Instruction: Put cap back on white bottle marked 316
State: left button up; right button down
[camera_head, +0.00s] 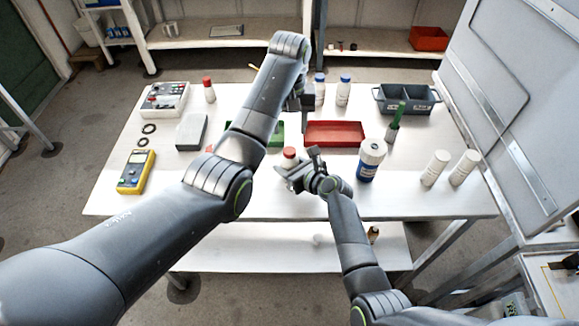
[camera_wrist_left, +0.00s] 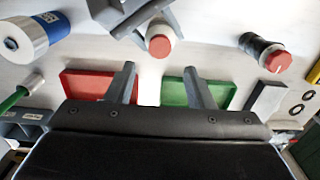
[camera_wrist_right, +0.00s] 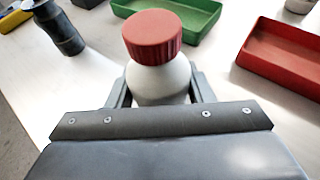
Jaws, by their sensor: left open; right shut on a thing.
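My right gripper (camera_head: 300,171) is shut on a white bottle (camera_wrist_right: 160,83) with a ribbed red cap (camera_wrist_right: 152,36) on its top. I cannot tell how tightly the cap sits. The bottle is upright near the table's front; no number on it is readable. The red cap also shows in the head view (camera_head: 289,153) and the left wrist view (camera_wrist_left: 160,45). My left gripper (camera_wrist_left: 162,85) is open and empty, farther back above the table, with bare tabletop between its fingers.
A red tray (camera_head: 334,142) and a green tray (camera_wrist_left: 227,94) lie behind the held bottle. A dark cylinder with a red top (camera_wrist_left: 279,60) stands nearby. A blue-and-white bottle (camera_head: 370,162) and two white bottles (camera_head: 436,168) stand right. A grey bin (camera_head: 408,104) is at back right.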

aim_at(289, 150)
pick_arm(q)
jog(key=shift+f, duration=4)
jog(key=c, duration=1)
jog(key=o, duration=1.1)
jog(key=shift+o, duration=0.2)
notch_tip(289, 150, up, 8)
jog(key=shift+f, duration=0.25)
